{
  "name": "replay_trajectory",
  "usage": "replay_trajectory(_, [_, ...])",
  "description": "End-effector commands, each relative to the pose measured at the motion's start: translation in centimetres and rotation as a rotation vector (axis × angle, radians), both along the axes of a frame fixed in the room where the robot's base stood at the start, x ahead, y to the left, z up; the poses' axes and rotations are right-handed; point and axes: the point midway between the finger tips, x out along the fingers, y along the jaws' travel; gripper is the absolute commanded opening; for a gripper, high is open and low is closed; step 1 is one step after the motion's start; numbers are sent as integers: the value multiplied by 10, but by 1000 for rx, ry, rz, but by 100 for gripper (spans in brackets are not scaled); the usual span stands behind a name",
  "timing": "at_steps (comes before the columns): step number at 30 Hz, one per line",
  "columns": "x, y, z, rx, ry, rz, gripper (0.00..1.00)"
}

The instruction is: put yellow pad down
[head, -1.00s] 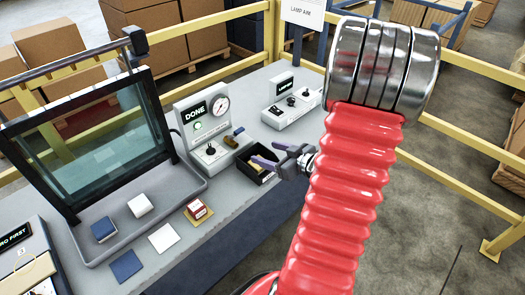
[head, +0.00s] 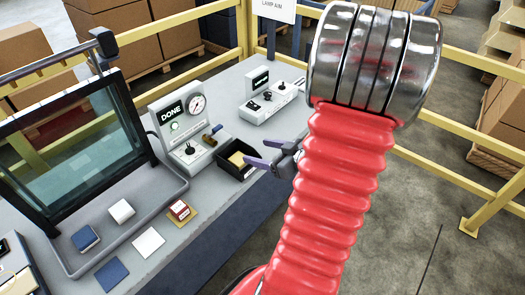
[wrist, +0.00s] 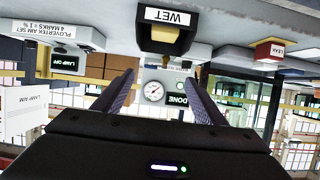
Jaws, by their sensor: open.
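The yellow pad (head: 237,159) lies in a small black open-topped box (head: 236,174) on the bench. In the upside-down wrist view the box front carries a label reading WET (wrist: 170,17), and part of the pad (wrist: 165,47) shows at its opening. My gripper (head: 257,152) is open and empty, with its purple fingers just right of the box, apart from the pad. Both fingers (wrist: 158,92) also show spread in the wrist view.
A console with a gauge and DONE sign (head: 182,125) stands behind the box. A lamp switch unit (head: 272,100) is farther back. A red block (head: 180,210), white pad (head: 148,242) and blue pad (head: 112,273) lie nearer. A framed glass pane (head: 75,140) stands left.

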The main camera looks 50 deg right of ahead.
Motion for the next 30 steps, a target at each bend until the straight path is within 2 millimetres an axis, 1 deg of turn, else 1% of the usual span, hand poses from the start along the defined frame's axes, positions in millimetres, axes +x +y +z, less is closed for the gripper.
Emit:
replay_trajectory(11, [1,0,1,-6,3,-2,65])
replay_trajectory(14, [7,-2,4,-33,18,-10,65])
replay_trajectory(16, [15,-4,7,-69,39,-25,65])
replay_trajectory(20, [33,-10,21,-159,91,-72,65])
replay_trajectory(23, [48,-12,36,-229,132,-119,65])
replay_trajectory(26, [59,-10,52,-286,169,-168,65])
replay_trajectory(30, [70,-1,76,-338,214,-232,65])
